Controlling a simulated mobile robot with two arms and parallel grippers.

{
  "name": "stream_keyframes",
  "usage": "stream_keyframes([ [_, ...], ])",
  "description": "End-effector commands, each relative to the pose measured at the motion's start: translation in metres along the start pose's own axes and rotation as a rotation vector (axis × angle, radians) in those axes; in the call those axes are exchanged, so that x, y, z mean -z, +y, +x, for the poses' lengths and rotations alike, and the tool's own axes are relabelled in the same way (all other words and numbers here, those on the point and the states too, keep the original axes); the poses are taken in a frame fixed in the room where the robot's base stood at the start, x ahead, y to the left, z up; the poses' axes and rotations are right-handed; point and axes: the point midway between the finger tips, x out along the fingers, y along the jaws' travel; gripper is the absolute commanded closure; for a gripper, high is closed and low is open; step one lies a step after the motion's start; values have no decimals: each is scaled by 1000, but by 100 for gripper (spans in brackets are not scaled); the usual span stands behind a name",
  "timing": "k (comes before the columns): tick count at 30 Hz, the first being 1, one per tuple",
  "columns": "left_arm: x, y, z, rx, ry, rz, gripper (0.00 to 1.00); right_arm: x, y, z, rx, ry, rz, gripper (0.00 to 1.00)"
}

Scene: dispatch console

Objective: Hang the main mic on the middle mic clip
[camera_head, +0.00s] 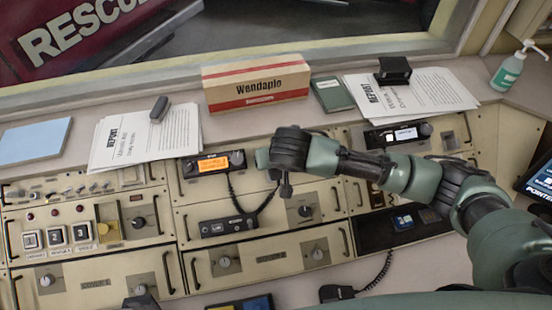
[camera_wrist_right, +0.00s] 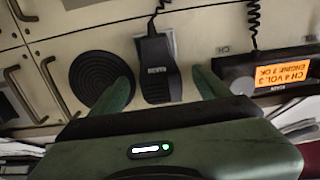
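The main mic (camera_wrist_right: 158,75), black with a pale label, lies against a pale plate on the console in the right wrist view, its cord running off the top edge. My right gripper (camera_wrist_right: 165,88) is open, with one green finger on either side of the mic and visible gaps between. In the head view my right gripper (camera_head: 276,162) is over the middle of the console and mostly hides the mic. I cannot tell whether the mic hangs on a clip behind it, or which clip that is. My left gripper is not clearly in view.
A radio with an orange display (camera_head: 213,164) and a coiled cord sits left of the right gripper. A round black speaker grille (camera_wrist_right: 102,80) is beside the mic. Another black hand mic (camera_head: 337,293) lies at the desk front. Papers, a Wendapio box (camera_head: 255,82) and a sanitizer bottle (camera_head: 508,72) line the back.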

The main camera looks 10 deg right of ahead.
Motion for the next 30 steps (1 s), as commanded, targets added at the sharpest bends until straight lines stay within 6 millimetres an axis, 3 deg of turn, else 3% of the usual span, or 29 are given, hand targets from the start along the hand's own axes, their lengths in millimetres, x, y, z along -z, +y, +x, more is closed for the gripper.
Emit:
stream_keyframes([
  [10, 0, -2, 1, 3, 1, -1, 65, -1, -1, -4, 2, -1, 0, 24],
  [21, 0, -2, 11, 3, 2, -1, 65, 0, -1, -62, 4, 1, -1, 24],
  [30, 0, -2, 12, 3, 2, -1, 65, 0, 0, -78, 0, 0, 0, 24],
])
